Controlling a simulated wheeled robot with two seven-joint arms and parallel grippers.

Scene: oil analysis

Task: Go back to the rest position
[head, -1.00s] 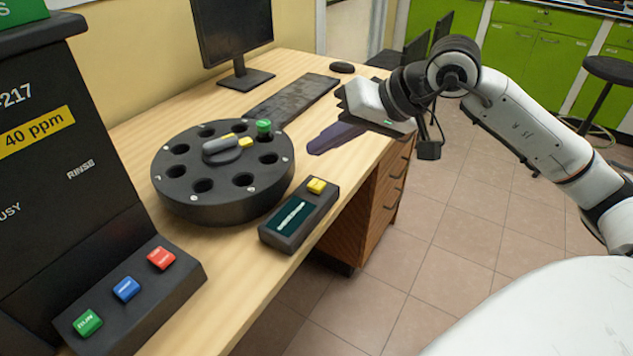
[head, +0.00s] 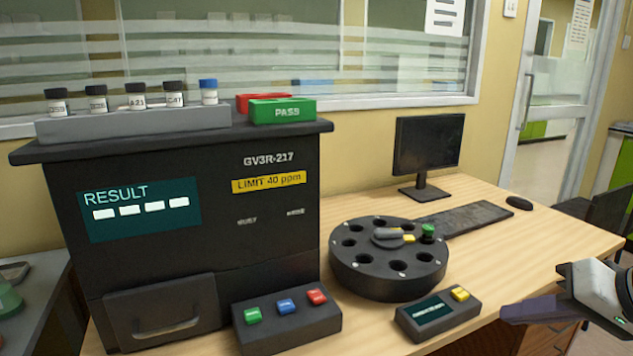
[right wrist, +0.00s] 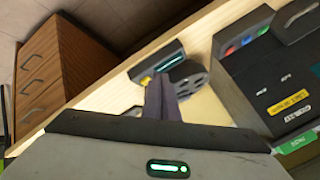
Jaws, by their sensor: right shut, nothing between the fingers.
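My right gripper (head: 527,311) comes in at the right edge of the head view, over the front right edge of the wooden table (head: 560,243). Its fingers are shut with nothing between them. In the right wrist view the shut fingers (right wrist: 161,100) point toward the small box with the yellow button (right wrist: 155,66) and the round rack (right wrist: 188,76); I cannot tell the exact gap. My left gripper is in neither view.
The black analyser (head: 190,200) with a RESULT screen stands at the left, bearing a grey vial rack (head: 135,124) and a green PASS tray (head: 283,112). The round rack (head: 388,280), small button box (head: 437,313), monitor (head: 428,145) and keyboard (head: 465,218) are on the table.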

